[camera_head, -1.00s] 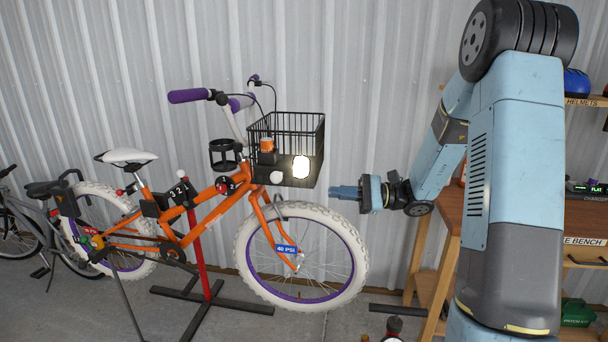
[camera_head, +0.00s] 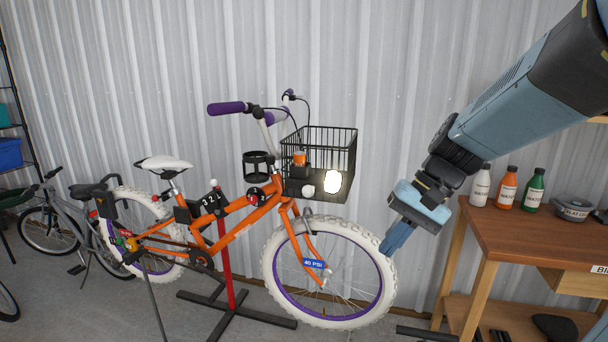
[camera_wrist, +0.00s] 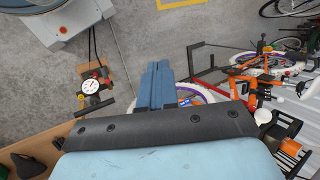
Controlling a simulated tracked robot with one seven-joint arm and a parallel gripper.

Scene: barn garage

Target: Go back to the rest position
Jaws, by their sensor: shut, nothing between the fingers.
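My gripper (camera_head: 393,238) hangs from my blue arm in the head view, tilted down and to the left. It is between the orange bicycle's front wheel and the wooden bench, against the corrugated wall from this angle. Its blue fingers are together and hold nothing. In the wrist view my gripper (camera_wrist: 157,68) points out over the concrete floor, with part of the front wheel behind it. The orange bicycle (camera_head: 247,222) stands upright on a red and black stand, with a black front basket (camera_head: 330,150) and a glowing front lamp.
The wooden bench (camera_head: 530,234) at the right carries bottles (camera_head: 507,188) and a dark bowl-like item (camera_head: 573,207). A grey bicycle (camera_head: 92,225) stands behind at the left. A gauge on a pump (camera_wrist: 91,86) shows in the wrist view. Bare floor (camera_wrist: 170,25) lies beyond the fingers.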

